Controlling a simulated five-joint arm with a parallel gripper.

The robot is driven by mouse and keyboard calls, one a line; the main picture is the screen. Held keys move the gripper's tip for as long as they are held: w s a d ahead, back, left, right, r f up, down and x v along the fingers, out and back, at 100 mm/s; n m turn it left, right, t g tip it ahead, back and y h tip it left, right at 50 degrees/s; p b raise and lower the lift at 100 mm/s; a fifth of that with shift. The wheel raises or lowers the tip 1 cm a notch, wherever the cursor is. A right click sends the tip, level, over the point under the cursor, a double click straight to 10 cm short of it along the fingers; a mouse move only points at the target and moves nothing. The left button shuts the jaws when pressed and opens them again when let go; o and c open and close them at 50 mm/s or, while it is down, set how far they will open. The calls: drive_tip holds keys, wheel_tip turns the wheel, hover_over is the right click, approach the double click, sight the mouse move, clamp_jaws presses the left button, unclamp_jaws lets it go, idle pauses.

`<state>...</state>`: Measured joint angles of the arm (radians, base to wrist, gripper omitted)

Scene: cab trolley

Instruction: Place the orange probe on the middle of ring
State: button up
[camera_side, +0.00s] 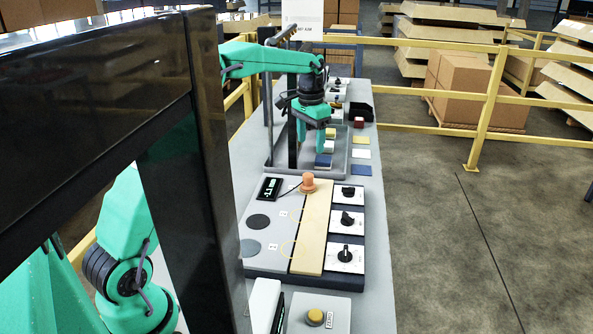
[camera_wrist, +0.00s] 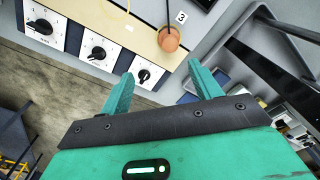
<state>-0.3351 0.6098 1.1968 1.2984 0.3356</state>
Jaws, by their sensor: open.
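The orange probe (camera_side: 308,183) stands upright at the far end of the tan strip on the panel, with a thin cable towards the small display. It also shows in the wrist view (camera_wrist: 169,39), near a label reading 3. Which ring is meant I cannot tell. My gripper (camera_side: 311,143) is open and empty above the grey tray, beyond the probe. Its two fingers (camera_wrist: 161,68) show apart in the wrist view, with the probe beyond their tips.
A black display (camera_side: 269,189) sits left of the probe. Several dark knobs (camera_side: 347,219) line the panel's right side. The grey tray (camera_side: 273,167) holds coloured blocks beneath my gripper. A yellow button (camera_side: 315,317) stands at the near end. Dark grey discs (camera_side: 258,222) lie on the panel's left.

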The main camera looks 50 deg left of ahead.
drive_tip(key=s+d+r+t, duration=0.1)
drive_tip(key=s+d+r, duration=0.4)
drive_tip(key=s+d, duration=0.15)
drive_tip(key=s+d+r+t, duration=0.2)
drive_tip(key=s+d+r, duration=0.35)
drive_tip(key=s, duration=0.25)
drive_tip(key=s+d+f+t, duration=0.1)
drive_tip(key=s+d+f, duration=0.1)
drive_tip(key=s, duration=0.6)
drive_tip(key=s+d+f+t, duration=0.1)
drive_tip(key=s+d+f, duration=0.2)
drive_tip(key=s, duration=0.5)
drive_tip(key=shift+s+d+f, duration=0.15)
drive_tip(key=shift+d+f, duration=0.15)
drive_tip(key=shift+d, duration=0.45)
